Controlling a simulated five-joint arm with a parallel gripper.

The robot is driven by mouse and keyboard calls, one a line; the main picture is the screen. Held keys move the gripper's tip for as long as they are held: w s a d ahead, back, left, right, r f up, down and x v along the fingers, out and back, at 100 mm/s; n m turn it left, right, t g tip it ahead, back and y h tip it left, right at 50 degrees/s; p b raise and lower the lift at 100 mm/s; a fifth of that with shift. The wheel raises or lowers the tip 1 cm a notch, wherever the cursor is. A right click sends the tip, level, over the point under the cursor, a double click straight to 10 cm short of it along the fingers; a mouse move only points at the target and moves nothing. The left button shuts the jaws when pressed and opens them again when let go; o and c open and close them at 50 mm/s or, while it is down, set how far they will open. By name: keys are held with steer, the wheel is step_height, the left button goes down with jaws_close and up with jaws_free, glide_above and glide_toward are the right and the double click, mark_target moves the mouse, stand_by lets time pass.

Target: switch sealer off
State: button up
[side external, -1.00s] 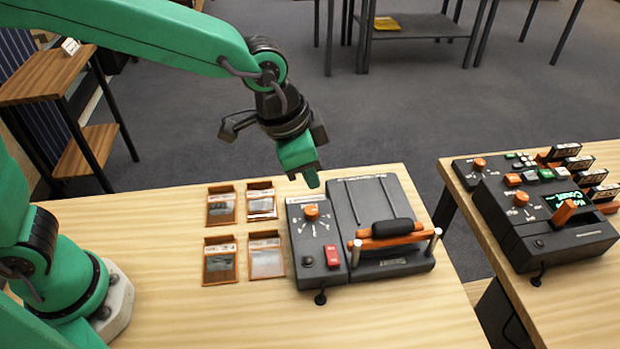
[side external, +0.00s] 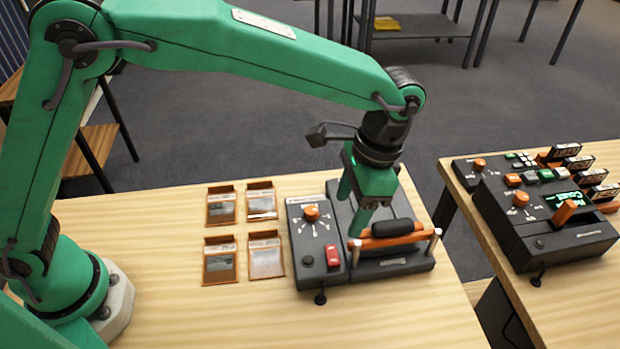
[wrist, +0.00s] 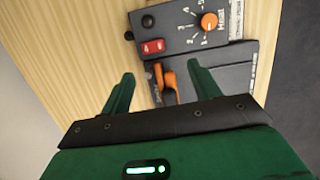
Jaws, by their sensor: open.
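The sealer is a dark grey box (side external: 338,205) on the wooden table. Its left panel has an orange dial (side external: 312,213) and, nearer the front edge, a red rocker switch (side external: 332,257). An orange bar with a black grip (side external: 395,228) crosses its right part. My gripper (side external: 351,213) points down over the sealer, above and beside the bar, with its fingers apart and nothing between them. In the wrist view the red switch (wrist: 153,46) and dial (wrist: 209,21) lie beyond the fingertips. The orange bar (wrist: 167,84) shows between the fingers. I cannot tell the switch's position.
Several small orange-framed trays (side external: 219,260) lie left of the sealer. A second table at right holds another dark control box (side external: 550,225) with orange levers. A gap separates the tables. The front of the near table (side external: 230,315) is clear.

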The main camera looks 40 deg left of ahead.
mark_target(332, 254)
steer(key=shift+s+d+f+g+y, duration=0.15)
steer(key=shift+d+f+g+y, duration=0.5)
steer(key=shift+d+f, duration=0.25)
steer(key=shift+x, duration=3.9)
steer(key=shift+c, duration=0.2)
steer(key=c, duration=0.9)
